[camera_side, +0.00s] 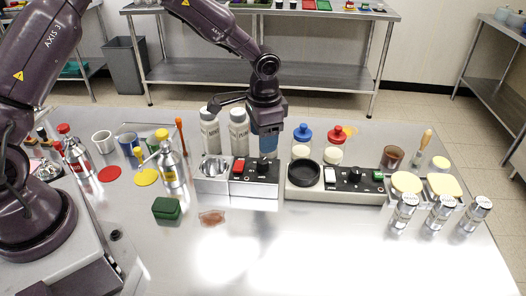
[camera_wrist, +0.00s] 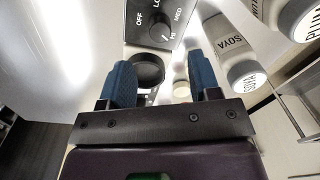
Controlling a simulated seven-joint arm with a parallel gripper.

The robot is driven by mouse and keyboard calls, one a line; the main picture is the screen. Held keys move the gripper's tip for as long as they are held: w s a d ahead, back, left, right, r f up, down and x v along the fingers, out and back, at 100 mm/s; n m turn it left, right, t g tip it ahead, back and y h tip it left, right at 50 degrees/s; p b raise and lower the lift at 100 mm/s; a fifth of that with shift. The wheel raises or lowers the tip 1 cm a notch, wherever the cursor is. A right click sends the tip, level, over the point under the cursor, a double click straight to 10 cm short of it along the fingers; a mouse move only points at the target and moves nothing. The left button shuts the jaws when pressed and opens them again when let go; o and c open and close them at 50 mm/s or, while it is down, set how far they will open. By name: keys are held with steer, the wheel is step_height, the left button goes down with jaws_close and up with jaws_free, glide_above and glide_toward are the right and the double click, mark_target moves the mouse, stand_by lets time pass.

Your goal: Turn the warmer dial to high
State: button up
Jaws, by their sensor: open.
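A black control panel with a round dial (camera_wrist: 160,30) marked OFF, LO, MED and HI shows at the top of the wrist view. I cannot clearly read where its pointer stands. In the side view this seems to be the black panel (camera_side: 262,174) of the left unit, right of a red switch (camera_side: 238,167). My gripper (camera_side: 266,152) hangs point-down over that panel and hides much of the dial there. In the wrist view my gripper (camera_wrist: 162,72) is open, with its blue fingers apart and nothing held. The dial lies beyond the fingertips, outside the gap.
The right unit has a black round dish (camera_side: 304,174), a white switch (camera_side: 331,172), another black dial (camera_side: 355,175) and a green switch (camera_side: 377,177).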

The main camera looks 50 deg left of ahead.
mark_target(264, 162)
step_height(264, 162, up, 6)
steer(key=shift+d+f, duration=0.1)
steer(key=shift+f, duration=0.1)
steer(key=s+r+n+t, duration=0.1)
steer(key=s+r, duration=0.4)
steer(key=s, duration=0.3)
steer(key=s+a+r+n+t, duration=0.1)
steer(key=s+r+t, duration=0.1)
steer(key=s+r, duration=0.4)
steer(key=s+r+n+t, duration=0.2)
steer(key=s+r, duration=0.3)
steer(key=s, duration=0.6)
steer(key=shift+a+r+h, duration=0.15)
steer(key=shift+a+h, duration=0.15)
steer(key=shift+a, duration=0.1)
